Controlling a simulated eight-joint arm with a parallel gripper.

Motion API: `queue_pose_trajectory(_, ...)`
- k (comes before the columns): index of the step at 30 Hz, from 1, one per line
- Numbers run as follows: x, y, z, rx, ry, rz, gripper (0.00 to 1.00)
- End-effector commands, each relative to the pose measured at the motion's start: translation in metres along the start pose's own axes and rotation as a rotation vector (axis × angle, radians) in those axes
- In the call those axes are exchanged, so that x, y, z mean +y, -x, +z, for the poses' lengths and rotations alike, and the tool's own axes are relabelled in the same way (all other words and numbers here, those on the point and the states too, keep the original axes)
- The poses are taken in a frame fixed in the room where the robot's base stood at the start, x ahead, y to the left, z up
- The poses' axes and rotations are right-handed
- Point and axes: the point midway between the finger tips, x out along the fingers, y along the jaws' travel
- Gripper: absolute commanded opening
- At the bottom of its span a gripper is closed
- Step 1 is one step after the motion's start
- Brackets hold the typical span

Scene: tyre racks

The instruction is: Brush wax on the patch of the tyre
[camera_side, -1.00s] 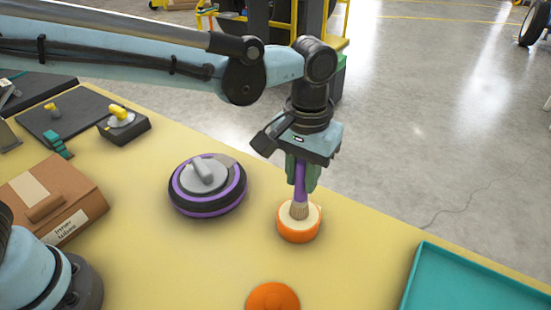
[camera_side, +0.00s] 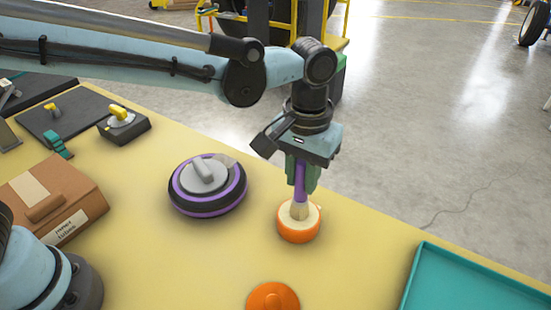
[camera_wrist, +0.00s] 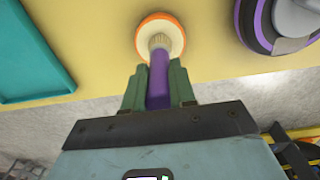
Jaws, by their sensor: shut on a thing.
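My gripper (camera_side: 301,173) is shut on the purple handle of a brush (camera_side: 300,190) and holds it nearly upright, bristles down. The bristles are at the cream wax inside an orange pot (camera_side: 298,231); they seem to touch it. The wrist view also shows the brush (camera_wrist: 158,78) between the green fingers, with its tip over the pot (camera_wrist: 144,22). The tyre (camera_side: 207,186), black with a purple band and a grey hub with a handle, lies flat to the left of the pot. A grey patch (camera_side: 226,161) shows at its upper right edge.
An orange lid (camera_side: 272,298) lies at the front edge of view. A teal tray (camera_side: 470,285) is at the right. A cardboard box (camera_side: 55,198), a dark mat (camera_side: 70,117) and a black block with a yellow knob (camera_side: 123,124) are at the left.

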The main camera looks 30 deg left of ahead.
Motion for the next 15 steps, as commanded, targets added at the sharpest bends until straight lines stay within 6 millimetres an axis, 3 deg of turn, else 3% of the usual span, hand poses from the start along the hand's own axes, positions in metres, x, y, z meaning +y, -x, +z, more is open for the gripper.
queue_pose_trajectory(5,0.000,-0.001,0.000,0.000,0.000,0.000,0.00)
queue_pose_trajectory(15,0.000,0.023,0.000,0.000,0.000,0.000,0.00)
